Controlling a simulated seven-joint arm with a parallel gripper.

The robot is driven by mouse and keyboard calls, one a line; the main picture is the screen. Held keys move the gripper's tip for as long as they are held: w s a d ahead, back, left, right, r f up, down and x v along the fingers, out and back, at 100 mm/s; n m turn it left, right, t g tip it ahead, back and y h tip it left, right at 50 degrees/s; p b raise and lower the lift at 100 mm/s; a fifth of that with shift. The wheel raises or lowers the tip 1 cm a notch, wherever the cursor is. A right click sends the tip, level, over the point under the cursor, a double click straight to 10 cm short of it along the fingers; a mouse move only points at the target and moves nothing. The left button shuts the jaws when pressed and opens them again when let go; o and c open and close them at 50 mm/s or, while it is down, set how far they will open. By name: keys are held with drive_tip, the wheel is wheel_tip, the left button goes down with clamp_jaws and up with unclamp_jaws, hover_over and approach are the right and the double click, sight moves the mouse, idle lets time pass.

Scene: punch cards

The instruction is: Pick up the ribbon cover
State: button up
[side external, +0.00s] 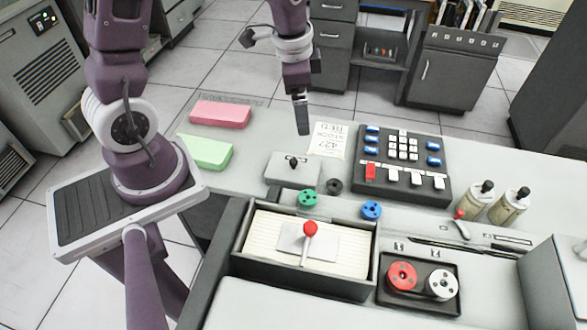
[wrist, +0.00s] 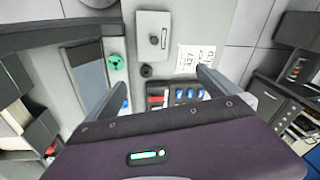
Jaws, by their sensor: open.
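A flat light grey plate with a small dark knob (side external: 280,176), which looks like the ribbon cover, lies on the desk in the side external view, left of the paper note. In the wrist view the plate (wrist: 152,22) is at the top, just left of centre, beyond the fingertips. My gripper (side external: 302,128) hangs above the desk behind the plate and note, apart from both. In the wrist view my gripper (wrist: 162,78) has its two fingers spread wide with nothing between them in its grip.
The keypad box (side external: 403,196) is right of the note (side external: 328,140). Green (side external: 308,197), black (side external: 334,186) and blue (side external: 371,210) spools lie in front of the plate. A card tray (side external: 240,262) with a red-knobbed weight stands nearest. Pink (side external: 220,115) and green (side external: 205,152) card stacks lie left.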

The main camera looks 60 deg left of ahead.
sight(294, 168)
drive_tip(key=f+m, duration=0.1)
drive_tip(key=f, duration=0.4)
drive_tip(key=a+f+m+g, duration=0.1)
drive_tip(key=f, duration=0.5)
drive_tip(key=a+f+m+g, duration=0.1)
drive_tip(key=f, duration=0.4)
drive_tip(key=shift+s+a+f+h, duration=0.15)
drive_tip(key=shift+s+a+h, duration=0.1)
drive_tip(key=shift+s+h, duration=0.05)
wheel_tip(294, 168, down, 7)
drive_tip(key=shift+w+f, duration=0.1)
drive_tip(key=shift+f, duration=0.1)
drive_tip(key=c, duration=1.3)
